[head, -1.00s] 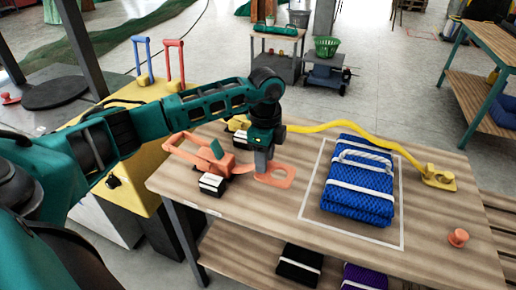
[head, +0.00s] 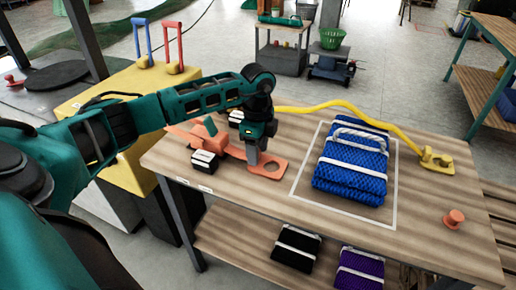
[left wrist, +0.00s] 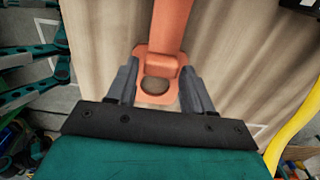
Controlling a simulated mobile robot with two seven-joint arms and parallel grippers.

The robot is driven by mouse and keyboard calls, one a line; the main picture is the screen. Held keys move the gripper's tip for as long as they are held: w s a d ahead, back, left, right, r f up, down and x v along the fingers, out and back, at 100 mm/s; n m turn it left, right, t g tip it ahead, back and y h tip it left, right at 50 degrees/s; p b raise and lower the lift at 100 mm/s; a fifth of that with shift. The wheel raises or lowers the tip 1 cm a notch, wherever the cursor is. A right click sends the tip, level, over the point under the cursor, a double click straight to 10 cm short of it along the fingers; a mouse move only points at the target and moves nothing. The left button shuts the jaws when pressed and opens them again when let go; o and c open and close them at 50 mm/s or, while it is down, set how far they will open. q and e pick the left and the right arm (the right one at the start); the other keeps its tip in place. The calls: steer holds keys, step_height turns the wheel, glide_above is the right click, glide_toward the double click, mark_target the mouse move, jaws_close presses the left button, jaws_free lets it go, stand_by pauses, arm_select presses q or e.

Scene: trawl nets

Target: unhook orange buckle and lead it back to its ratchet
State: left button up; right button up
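The orange buckle (head: 268,168) is a flat plate with a round hole, low over or on the wooden table beside the orange ratchet (head: 205,137). A short orange strap runs between them. My left gripper (head: 254,158) points down at the buckle. In the left wrist view, its fingers (left wrist: 158,78) stand apart, one at each side edge of the buckle (left wrist: 143,92); whether they press on it I cannot tell. The orange peg (head: 453,218) at the table's right end stands bare. My right gripper is not in view.
A folded blue net (head: 350,172) lies in a white outline on the table (head: 250,205). A yellow strap (head: 320,108) passes behind it to a yellow buckle (head: 437,160) at the right. A black-and-white block (head: 204,161) sits by the ratchet. Black and purple bundles lie on the shelf below.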

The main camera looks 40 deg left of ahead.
arm_select(q)
steer(key=o, duration=0.3)
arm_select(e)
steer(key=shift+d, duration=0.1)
arm_select(q)
steer(key=shift+r+p, duration=0.65)
steer(key=shift+r, duration=5.8)
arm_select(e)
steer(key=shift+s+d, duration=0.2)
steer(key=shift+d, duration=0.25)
